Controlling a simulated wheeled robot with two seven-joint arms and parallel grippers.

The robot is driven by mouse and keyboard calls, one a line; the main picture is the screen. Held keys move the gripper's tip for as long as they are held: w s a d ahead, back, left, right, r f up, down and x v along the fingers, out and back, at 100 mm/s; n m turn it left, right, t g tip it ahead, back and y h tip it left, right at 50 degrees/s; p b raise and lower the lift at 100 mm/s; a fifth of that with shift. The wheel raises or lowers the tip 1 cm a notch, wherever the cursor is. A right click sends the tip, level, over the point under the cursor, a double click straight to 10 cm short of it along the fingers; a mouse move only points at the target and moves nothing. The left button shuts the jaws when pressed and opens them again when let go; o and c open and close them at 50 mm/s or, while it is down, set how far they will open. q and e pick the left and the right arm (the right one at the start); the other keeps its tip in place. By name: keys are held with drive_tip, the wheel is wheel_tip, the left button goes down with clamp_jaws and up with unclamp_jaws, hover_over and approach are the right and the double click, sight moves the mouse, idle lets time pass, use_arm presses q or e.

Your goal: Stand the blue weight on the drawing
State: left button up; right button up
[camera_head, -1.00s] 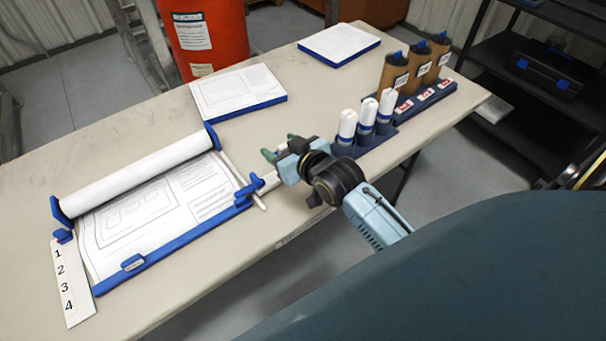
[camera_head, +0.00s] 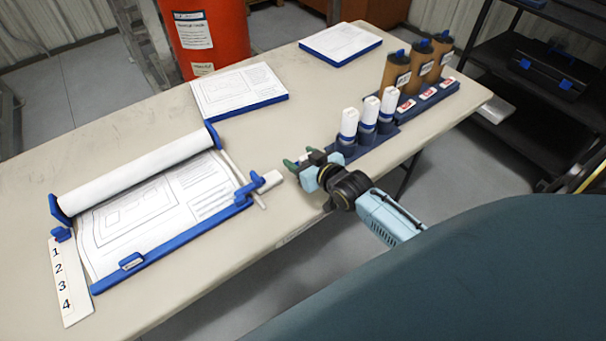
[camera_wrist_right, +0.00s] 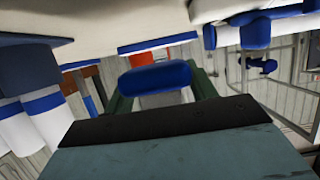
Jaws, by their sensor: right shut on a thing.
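The drawing (camera_head: 135,212) lies flat on the table at the left, partly under a white roll with blue end pieces. My right gripper (camera_head: 303,166) is to the right of the drawing, near the table's front edge. In the right wrist view its green fingers (camera_wrist_right: 160,95) are shut on a piece with a rounded blue top and a pale lower part, which looks like the blue weight (camera_wrist_right: 155,78). In the head view the held piece is mostly hidden by the gripper. My left gripper is not in view.
A blue edge bar (camera_head: 180,241) runs along the drawing's front, with a white block (camera_head: 268,182) at its right end. White bottles (camera_head: 369,112) and brown bottles (camera_head: 420,62) stand in blue holders to the right. Paper stacks (camera_head: 240,88) lie behind. A numbered strip (camera_head: 66,285) lies left.

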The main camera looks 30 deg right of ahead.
drive_tip(key=shift+f+b, duration=0.45)
drive_tip(key=shift+f, duration=2.15)
drive_tip(key=shift+f, duration=0.15)
drive_tip(key=o, duration=1.3)
drive_tip(key=shift+f, duration=0.1)
drive_tip(key=shift+c, duration=0.2)
